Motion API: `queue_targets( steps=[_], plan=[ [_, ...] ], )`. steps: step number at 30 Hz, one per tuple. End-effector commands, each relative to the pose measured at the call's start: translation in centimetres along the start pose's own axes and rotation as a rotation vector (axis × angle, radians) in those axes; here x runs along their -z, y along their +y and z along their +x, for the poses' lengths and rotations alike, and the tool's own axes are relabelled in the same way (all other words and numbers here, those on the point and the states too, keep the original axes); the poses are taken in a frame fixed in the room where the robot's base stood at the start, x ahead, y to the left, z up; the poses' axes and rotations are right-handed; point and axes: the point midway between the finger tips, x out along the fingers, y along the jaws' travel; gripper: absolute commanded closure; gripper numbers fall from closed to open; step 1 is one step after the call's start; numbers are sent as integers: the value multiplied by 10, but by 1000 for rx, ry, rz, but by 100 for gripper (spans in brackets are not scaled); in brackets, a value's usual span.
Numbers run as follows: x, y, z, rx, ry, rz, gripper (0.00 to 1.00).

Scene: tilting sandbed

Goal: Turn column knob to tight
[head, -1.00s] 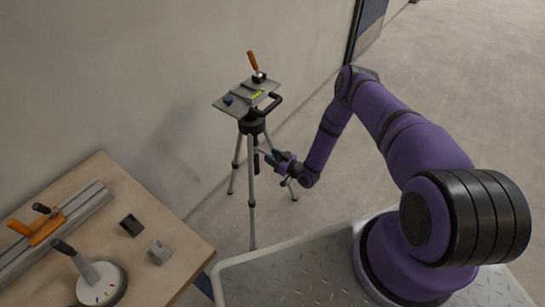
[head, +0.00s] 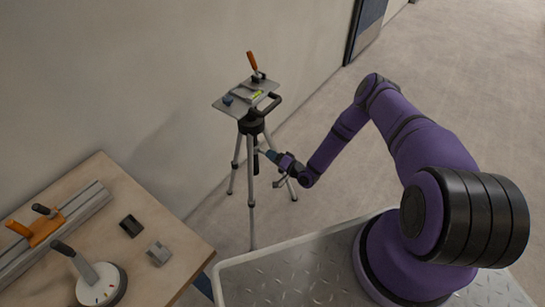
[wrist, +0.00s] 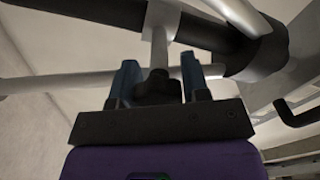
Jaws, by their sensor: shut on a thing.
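The tripod (head: 252,180) stands on the floor by the wall, with a tilting plate (head: 230,106) on top. My gripper (head: 264,154) is at its column, below the head. In the wrist view, the dark column knob (wrist: 158,88) sits between the two blue fingers of my gripper (wrist: 159,82), which are shut on it. The knob's shaft runs up to the pale tube behind. The knob is too small to make out in the head view, and no tight or loose mark shows.
An orange-handled lever (head: 253,63) and a black handle (head: 268,104) stick out from the tripod head above my gripper. The tripod legs spread close by. A wooden table (head: 150,210) with a rail, small boxes and a round-based tool stands at the left. The floor at right is open.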

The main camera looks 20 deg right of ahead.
Motion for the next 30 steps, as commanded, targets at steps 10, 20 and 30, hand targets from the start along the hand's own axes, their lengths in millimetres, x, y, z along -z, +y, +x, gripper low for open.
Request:
queue_targets(
  steps=[10, 20, 30],
  plan=[
    [-1, 3, -2, -3, 0, 320, 81],
    [-2, 4, -2, -4, -1, 547, 81],
    [-3, 4, -2, -3, -1, 650, 81]
  ],
)
